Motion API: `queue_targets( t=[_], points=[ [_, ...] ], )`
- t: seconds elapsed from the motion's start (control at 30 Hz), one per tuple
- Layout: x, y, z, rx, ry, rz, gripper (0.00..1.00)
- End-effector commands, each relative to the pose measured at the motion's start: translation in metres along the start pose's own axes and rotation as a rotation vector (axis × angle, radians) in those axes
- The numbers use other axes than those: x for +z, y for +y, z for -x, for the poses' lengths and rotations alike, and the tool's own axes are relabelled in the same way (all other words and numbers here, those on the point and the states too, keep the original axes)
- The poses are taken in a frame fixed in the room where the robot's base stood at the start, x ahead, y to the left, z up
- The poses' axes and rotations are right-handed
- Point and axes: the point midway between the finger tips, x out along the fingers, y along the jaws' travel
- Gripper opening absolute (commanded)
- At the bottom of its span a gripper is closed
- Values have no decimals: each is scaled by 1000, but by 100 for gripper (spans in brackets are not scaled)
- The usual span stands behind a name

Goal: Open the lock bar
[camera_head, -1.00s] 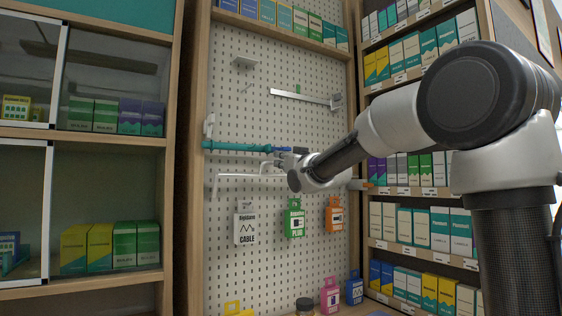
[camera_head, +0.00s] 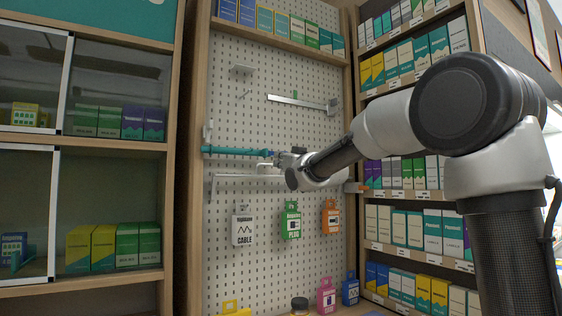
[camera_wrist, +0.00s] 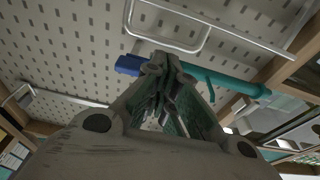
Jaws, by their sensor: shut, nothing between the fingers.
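The lock bar is a teal rod (camera_head: 235,151) lying level across the left half of the pegboard, with a dark blue end at its right. In the wrist view the teal bar (camera_wrist: 228,82) runs behind my fingers, and its blue end (camera_wrist: 128,65) shows left of them. My gripper (camera_head: 281,157) is shut and empty at the bar's right end. In the wrist view the closed fingertips (camera_wrist: 163,65) overlap the bar; I cannot tell whether they touch it.
White hanging rods (camera_head: 250,177) sit just below the bar, and a metal rail (camera_head: 300,102) is above. Hanging packs, white (camera_head: 243,228), green (camera_head: 291,222) and orange (camera_head: 330,217), are lower. A glass cabinet (camera_head: 85,185) stands left, stocked shelves (camera_head: 420,185) right.

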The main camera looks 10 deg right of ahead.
Motion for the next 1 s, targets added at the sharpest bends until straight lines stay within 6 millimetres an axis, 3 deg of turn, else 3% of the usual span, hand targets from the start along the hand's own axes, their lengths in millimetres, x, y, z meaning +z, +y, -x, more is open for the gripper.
queue_targets(
  t=[0.27,0.7,1.0],
  points=[
    [-5,0,28,0,1,0,0],
    [-15,0,92,1,2,-1,0],
    [-12,1,100,4,-13,10,0]
  ],
)
